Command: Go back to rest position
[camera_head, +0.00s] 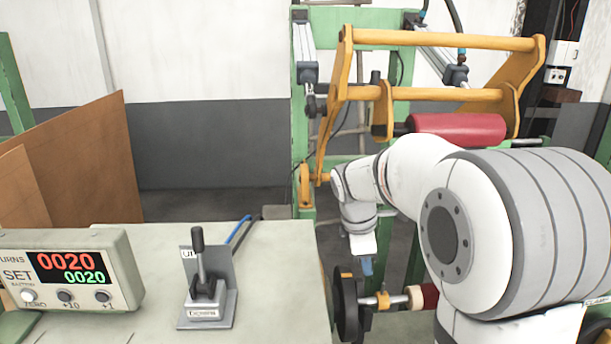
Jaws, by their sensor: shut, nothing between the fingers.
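My white and grey arm reaches in from the right side of the picture, over the winding machine. Its wrist bends down, and my gripper (366,266) points downward at the end. The gripper looks small and bluish here, is shut and holds nothing. It is above and close to the black disc (347,304) and the shaft with a yellow collar (383,299). I cannot tell whether it touches either one. My own arm covers much of the machine's right side.
A counter box (70,268) showing 0020 twice and a lever switch (204,287) stand on the pale table (275,285). A green frame (300,130) with a yellow swing arm (440,94) and red roller (455,127) rises behind. Brown panels (90,160) lean at left.

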